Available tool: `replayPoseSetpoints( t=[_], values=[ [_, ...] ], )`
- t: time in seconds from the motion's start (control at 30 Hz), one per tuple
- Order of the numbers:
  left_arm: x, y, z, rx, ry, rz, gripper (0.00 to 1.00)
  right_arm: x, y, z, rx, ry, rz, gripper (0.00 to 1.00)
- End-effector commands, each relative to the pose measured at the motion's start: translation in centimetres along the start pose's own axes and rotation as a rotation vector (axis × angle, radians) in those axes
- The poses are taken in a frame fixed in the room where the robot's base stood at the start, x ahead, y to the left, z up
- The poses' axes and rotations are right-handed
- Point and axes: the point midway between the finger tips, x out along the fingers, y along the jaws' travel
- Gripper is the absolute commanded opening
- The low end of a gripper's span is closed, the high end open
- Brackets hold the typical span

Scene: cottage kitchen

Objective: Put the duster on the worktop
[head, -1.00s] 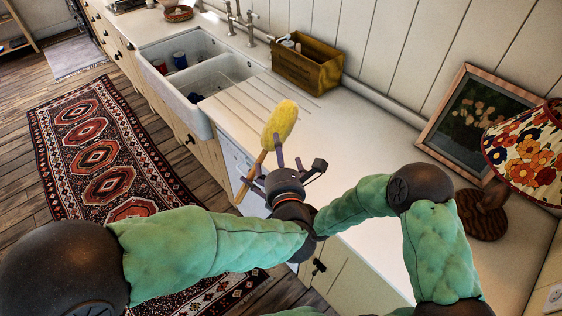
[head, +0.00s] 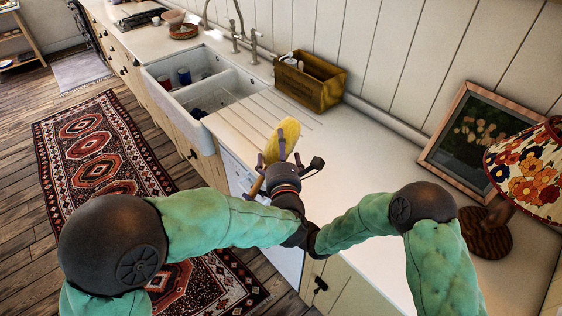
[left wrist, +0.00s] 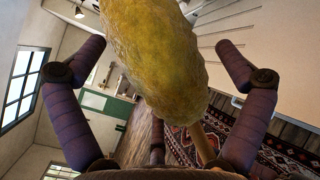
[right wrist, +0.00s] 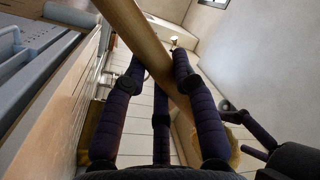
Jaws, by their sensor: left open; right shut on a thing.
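The duster has a fluffy yellow head (head: 288,134) and a wooden handle (head: 257,186). It is held tilted, head up, near the front edge of the pale worktop (head: 350,145). My left gripper (head: 279,160) is open, with its fingers around the yellow head. In the left wrist view the head (left wrist: 155,60) fills the space between the spread fingers; contact is unclear. My right gripper (right wrist: 160,62) is shut on the wooden handle (right wrist: 150,42) in the right wrist view. In the head view it is mostly hidden by the left gripper and wrist.
A double sink (head: 192,100) holds cups, with a ribbed drainer (head: 262,122) beside it. A wooden box (head: 308,84) stands against the wall. A framed picture (head: 480,135) and a lamp (head: 490,232) stand at the right. The worktop's middle is clear.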

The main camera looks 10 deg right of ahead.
Motion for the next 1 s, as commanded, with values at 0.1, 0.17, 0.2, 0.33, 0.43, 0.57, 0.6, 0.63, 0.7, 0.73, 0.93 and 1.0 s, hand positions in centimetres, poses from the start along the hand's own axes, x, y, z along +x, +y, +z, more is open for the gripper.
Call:
replayPoseSetpoints(
  t=[0.1, 0.17, 0.2, 0.33, 0.43, 0.57, 0.6, 0.63, 0.7, 0.73, 0.93, 1.0],
  values=[
    [1.1, 0.0, 0.0, 0.001, -0.001, 0.000, 1.00, 0.0, -0.1, 0.0, -0.002, 0.000, -0.002, 0.00],
    [1.5, 0.0, 0.0, 0.001, 0.000, 0.000, 1.00, 0.0, -0.1, 0.0, -0.002, -0.001, -0.002, 0.00],
    [1.6, 0.0, 0.0, 0.001, 0.000, -0.001, 1.00, 0.0, -0.1, 0.0, -0.003, -0.001, -0.003, 0.00],
    [1.9, -0.1, -0.1, 0.002, 0.000, -0.002, 1.00, 0.0, -0.1, 0.0, -0.004, -0.001, -0.004, 0.00],
    [1.9, -0.1, -0.1, 0.002, 0.001, -0.003, 1.00, 0.0, -0.1, 0.0, -0.005, -0.001, -0.005, 0.00],
    [1.8, -0.1, -0.1, 0.002, 0.001, -0.004, 0.92, 0.0, -0.2, 0.0, -0.006, -0.001, -0.006, 0.00],
    [1.8, -0.1, -0.1, 0.003, 0.001, -0.004, 0.80, 0.0, -0.2, 0.0, -0.007, -0.001, -0.006, 0.00],
    [1.8, -0.1, -0.1, 0.003, 0.001, -0.004, 0.72, 0.0, -0.2, 0.0, -0.007, -0.001, -0.006, 0.00],
    [1.8, -0.2, -0.1, 0.003, 0.001, -0.005, 0.52, 0.0, -0.2, 0.0, -0.008, -0.001, -0.007, 0.00],
    [1.8, -0.2, -0.1, 0.003, 0.001, -0.005, 0.50, 0.1, -0.2, 0.0, -0.008, -0.001, -0.007, 0.00],
    [1.8, -0.3, -0.1, 0.002, 0.001, -0.007, 0.49, 0.1, -0.3, 0.0, -0.008, -0.002, -0.009, 0.56],
    [1.8, -0.3, -0.1, 0.002, 0.002, -0.007, 0.49, 0.1, -0.3, 0.0, -0.007, 0.000, -0.009, 0.56]
  ],
)
